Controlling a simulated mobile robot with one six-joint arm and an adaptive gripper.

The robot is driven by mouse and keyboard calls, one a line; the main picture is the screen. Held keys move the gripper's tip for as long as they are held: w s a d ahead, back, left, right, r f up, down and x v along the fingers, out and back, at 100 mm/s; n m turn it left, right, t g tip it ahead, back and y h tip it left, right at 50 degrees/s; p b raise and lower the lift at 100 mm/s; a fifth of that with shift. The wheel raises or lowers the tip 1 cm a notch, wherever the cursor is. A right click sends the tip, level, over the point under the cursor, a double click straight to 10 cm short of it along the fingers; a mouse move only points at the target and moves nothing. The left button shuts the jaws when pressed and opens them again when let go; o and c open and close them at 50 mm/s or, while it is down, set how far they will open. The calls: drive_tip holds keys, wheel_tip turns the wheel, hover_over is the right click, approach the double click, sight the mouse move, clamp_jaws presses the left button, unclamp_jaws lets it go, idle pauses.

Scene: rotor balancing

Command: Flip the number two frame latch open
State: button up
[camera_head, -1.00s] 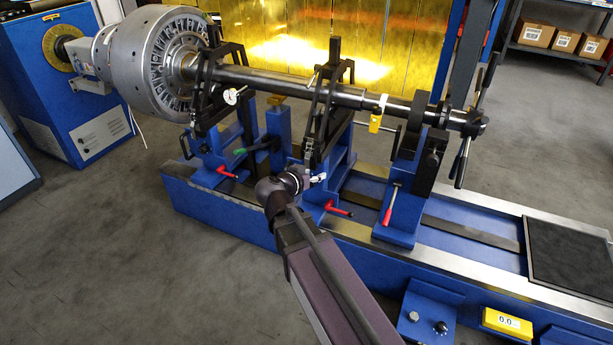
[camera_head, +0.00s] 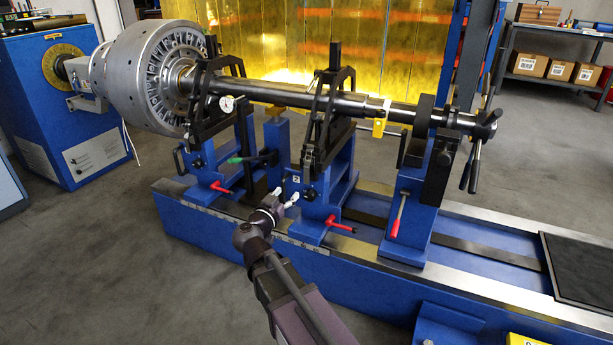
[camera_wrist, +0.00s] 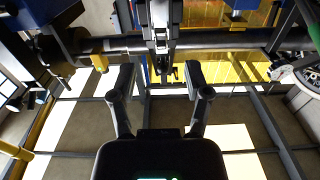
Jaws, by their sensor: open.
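The number two frame (camera_head: 322,118) is a black yoke standing around the shaft, on a blue pedestal with a small "2" plate. Its latch (camera_head: 309,152) appears as a small metallic piece low on the frame's near side. I cannot tell its exact position. In the wrist view a dark frame part with a metallic fitting (camera_wrist: 160,38) stands centred beyond my fingers. My gripper (camera_head: 286,195) is open and empty, below the latch and in front of the blue pedestal. In the wrist view my gripper (camera_wrist: 160,80) has its two fingers spread on either side of the fitting, with nothing between the tips.
The long steel shaft (camera_head: 280,93) carries a large grey rotor (camera_head: 150,75) at the left. Red-handled levers (camera_head: 341,227) project near the pedestal foot. A dial gauge (camera_head: 227,103) and a yellow tag (camera_head: 379,127) are close to the shaft. The floor at front left is clear.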

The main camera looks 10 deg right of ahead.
sight(306, 172)
idle(0.3)
drive_tip(key=x, duration=1.3)
drive_tip(key=shift+w+d, duration=0.25)
drive_tip(key=shift+w, duration=0.1)
clamp_jaws()
